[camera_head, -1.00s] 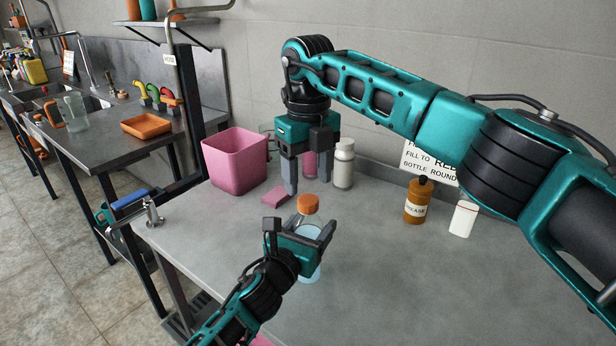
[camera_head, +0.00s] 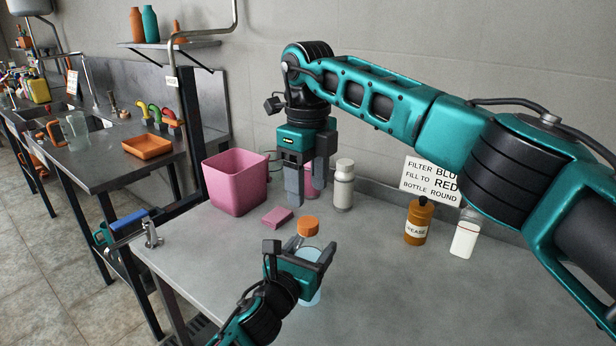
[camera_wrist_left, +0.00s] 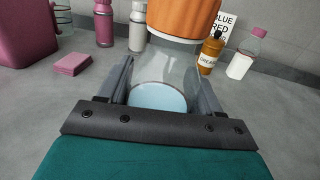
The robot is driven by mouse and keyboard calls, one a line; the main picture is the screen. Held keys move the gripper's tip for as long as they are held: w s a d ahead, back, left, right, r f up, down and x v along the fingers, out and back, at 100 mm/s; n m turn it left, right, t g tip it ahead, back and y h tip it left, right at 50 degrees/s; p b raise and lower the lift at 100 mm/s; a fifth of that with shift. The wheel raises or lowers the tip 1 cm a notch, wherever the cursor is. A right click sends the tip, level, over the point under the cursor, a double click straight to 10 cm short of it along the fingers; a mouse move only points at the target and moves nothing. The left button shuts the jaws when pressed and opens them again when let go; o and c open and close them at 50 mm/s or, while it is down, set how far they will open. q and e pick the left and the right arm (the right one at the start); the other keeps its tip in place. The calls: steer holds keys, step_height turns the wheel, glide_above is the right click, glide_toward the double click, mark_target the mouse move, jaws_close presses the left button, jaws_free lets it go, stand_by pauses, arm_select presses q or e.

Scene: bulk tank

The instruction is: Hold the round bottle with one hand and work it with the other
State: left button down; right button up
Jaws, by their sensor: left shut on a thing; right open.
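The round bottle (camera_head: 311,256) is clear, with pale blue liquid and an orange cap (camera_head: 308,225). It stands on the grey table. My left gripper (camera_head: 322,258) is shut around its body, below the cap; in the left wrist view the fingers flank the clear bottle (camera_wrist_left: 160,92) under the orange cap (camera_wrist_left: 187,18). My right gripper (camera_head: 304,190) is open and empty, fingers pointing down, behind and above the capped bottle. A sign (camera_head: 433,180) reads "FILTER BLU", "FILL TO RED" and "BOTTLE ROUND"; its right edge is partly hidden by my right arm.
A pink bin (camera_head: 236,184) and a pink sponge (camera_head: 277,217) lie left of the bottle. A white bottle (camera_head: 343,186) and a pink bottle (camera_head: 310,180) stand behind. A brown grease bottle (camera_head: 417,222) and a clear white-filled bottle (camera_head: 465,236) stand right. The front right table is clear.

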mark_target(308, 222)
step_height(308, 222, down, 7)
steer(key=shift+f, duration=0.1)
stand_by(0.3)
jaws_close()
stand_by(0.5)
jaws_free()
stand_by(0.4)
step_height(308, 222, up, 12)
steer(key=shift+r, duration=0.1)
stand_by(0.4)
